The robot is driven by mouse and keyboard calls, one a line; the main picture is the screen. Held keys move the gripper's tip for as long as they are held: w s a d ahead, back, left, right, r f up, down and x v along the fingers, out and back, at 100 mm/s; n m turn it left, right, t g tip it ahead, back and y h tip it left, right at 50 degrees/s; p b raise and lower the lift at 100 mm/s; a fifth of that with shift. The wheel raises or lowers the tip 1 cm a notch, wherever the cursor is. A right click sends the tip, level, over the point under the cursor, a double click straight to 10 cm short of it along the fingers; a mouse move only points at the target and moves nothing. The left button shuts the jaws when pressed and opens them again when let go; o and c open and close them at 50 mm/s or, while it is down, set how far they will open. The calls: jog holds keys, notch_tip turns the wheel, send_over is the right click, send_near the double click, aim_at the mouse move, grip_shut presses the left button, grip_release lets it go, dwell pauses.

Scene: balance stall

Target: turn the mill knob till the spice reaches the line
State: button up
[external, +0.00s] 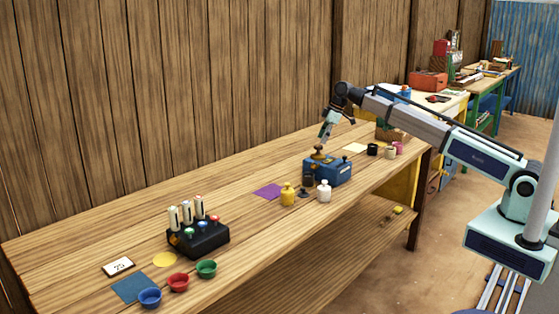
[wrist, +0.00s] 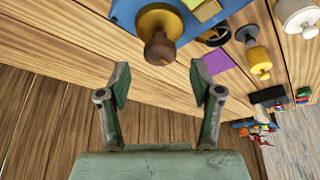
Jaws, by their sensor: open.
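A blue box (external: 336,175) stands on the bench, with a brass disc (wrist: 153,17) and a brown knob (wrist: 160,48) on top. The knob also shows in the external view (external: 319,153). My gripper (external: 325,136) is just above this knob, pointing down. In the wrist view my gripper (wrist: 159,80) is open and empty, its fingers apart, and the knob lies just beyond the fingertips. A black block (external: 200,240) with three upright pale tubes (external: 186,211) and several small coloured knobs stands farther left. I cannot make out any spice or line.
A yellow weight (external: 288,194), a white weight (external: 324,191) and dark weights stand close in front of the blue box. A purple square (external: 268,191) lies left of it. Three coloured bowls (external: 178,282) sit at the near left edge. The bench between the purple square and the black block is clear.

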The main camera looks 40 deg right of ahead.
aim_at(319, 146)
jog(key=shift+x, duration=1.75)
jog(key=c, duration=1.1)
